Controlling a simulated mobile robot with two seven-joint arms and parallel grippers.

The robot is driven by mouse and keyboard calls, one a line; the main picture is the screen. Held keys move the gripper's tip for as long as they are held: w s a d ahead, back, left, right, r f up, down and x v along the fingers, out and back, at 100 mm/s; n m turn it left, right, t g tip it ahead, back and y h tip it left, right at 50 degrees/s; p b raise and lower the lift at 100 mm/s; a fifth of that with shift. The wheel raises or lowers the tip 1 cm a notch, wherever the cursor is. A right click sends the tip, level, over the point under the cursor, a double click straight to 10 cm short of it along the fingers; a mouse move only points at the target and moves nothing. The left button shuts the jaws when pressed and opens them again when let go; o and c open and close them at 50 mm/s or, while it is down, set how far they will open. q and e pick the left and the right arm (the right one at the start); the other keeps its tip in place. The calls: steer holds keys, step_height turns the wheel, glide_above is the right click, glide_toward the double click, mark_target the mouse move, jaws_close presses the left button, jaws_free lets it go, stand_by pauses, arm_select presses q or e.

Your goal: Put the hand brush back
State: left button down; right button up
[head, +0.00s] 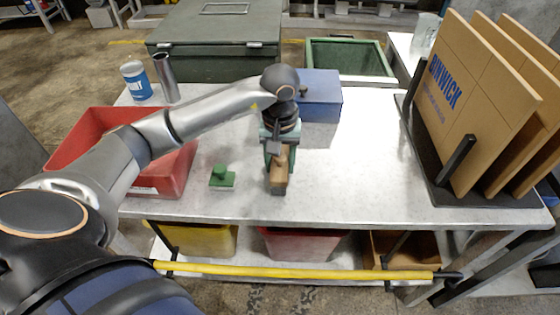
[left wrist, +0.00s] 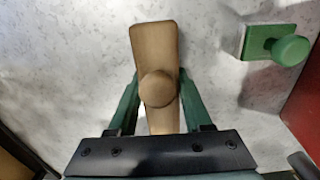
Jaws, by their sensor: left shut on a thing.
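The hand brush (head: 279,178) has a light wooden back, a round wooden knob and a dark lower part. In the left wrist view the brush (left wrist: 154,45) lies between the two green fingers of my left gripper (left wrist: 160,98), which are closed around it at the knob. In the head view my left gripper (head: 278,150) points down over the table near its front edge, with the brush below it. I cannot tell whether the brush touches the tabletop. My right gripper is not in view.
A green block with a knob (head: 222,177) stands left of the brush. A red bin (head: 90,125) is further left, a blue box (head: 322,97) behind. Cardboard sheets (head: 470,105) stand in a black rack (head: 428,160) at right. The table (head: 360,170) is clear between brush and rack.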

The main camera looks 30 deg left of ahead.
arm_select(q)
steer(key=shift+f, duration=0.2)
steer(key=shift+f+b, duration=0.2)
steer(key=shift+b, duration=0.1)
steer(key=shift+c, duration=1.6)
jaws_free()
steer(key=shift+r, duration=0.1)
step_height(320, 180, up, 12)
steer(key=shift+r+p, duration=0.2)
steer(key=shift+p, duration=0.15)
steer(key=shift+f, duration=0.1)
